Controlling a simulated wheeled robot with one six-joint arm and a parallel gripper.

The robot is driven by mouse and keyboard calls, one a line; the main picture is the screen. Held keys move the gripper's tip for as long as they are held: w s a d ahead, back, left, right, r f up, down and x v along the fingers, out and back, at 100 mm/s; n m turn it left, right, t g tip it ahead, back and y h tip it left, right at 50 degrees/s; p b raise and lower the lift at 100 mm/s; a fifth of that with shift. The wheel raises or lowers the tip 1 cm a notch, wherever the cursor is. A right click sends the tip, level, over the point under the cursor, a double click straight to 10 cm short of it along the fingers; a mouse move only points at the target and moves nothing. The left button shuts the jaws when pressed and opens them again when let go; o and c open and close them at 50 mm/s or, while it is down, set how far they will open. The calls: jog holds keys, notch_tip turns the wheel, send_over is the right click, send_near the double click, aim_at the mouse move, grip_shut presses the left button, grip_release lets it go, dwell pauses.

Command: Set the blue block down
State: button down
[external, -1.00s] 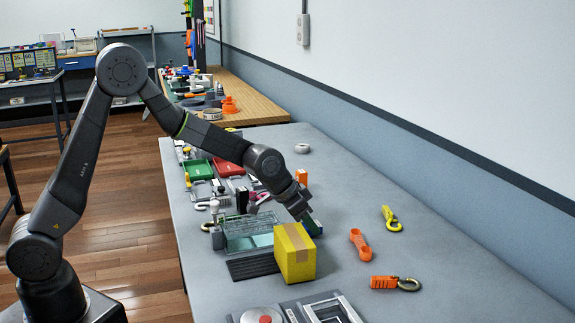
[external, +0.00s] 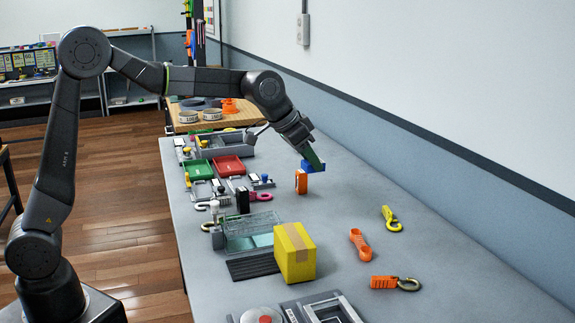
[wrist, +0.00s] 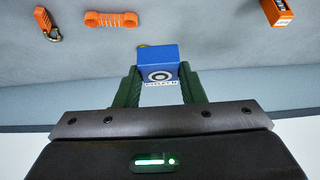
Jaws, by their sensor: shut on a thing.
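My gripper (external: 313,161) is shut on the blue block (external: 313,167) and holds it above the grey table (external: 345,200), near an upright orange block (external: 301,182). In the wrist view the blue block (wrist: 158,65) sits between the two green fingers of my gripper (wrist: 158,80). A white label with a dark ring shows on its near face. Its underside is hidden.
A yellow box (external: 294,255) stands beside a clear bin (external: 250,230). An orange dumbbell-shaped piece (external: 360,244), a yellow hook (external: 391,219) and an orange-handled hook (external: 395,283) lie toward the right. The table between the orange block and the wall is clear.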

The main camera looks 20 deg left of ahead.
jog(key=w+a+f+n+p, duration=0.15)
jog(key=w+a, duration=0.25)
jog(key=w, duration=0.4)
jog(key=w+a+f+n+t+y+p, duration=0.1)
jog(key=w+a+p, duration=0.1)
jog(key=w+a, duration=0.45)
jog(key=w+a+f+n+p, duration=0.1)
jog(key=w+a+p, duration=0.1)
jog(key=w, duration=0.8)
jog(key=w+a+f+y+p, duration=0.15)
jog(key=w+a+f, duration=0.25)
jog(key=w+a, duration=0.6)
jog(key=shift+n+t, duration=0.3)
jog(key=shift+n, duration=0.15)
jog(key=f, duration=0.2)
jog(key=a+f, duration=0.1)
jog(key=f, duration=0.1)
jog(key=a+f+p, duration=0.1)
jog(key=f, duration=0.1)
jog(key=shift+s, duration=0.25)
jog(key=shift+f+p, duration=0.35)
jog(key=shift+f, duration=1.75)
jog(key=shift+f, duration=0.1)
jog(key=shift+f, duration=0.15)
jog(key=c, duration=0.9)
grip_release()
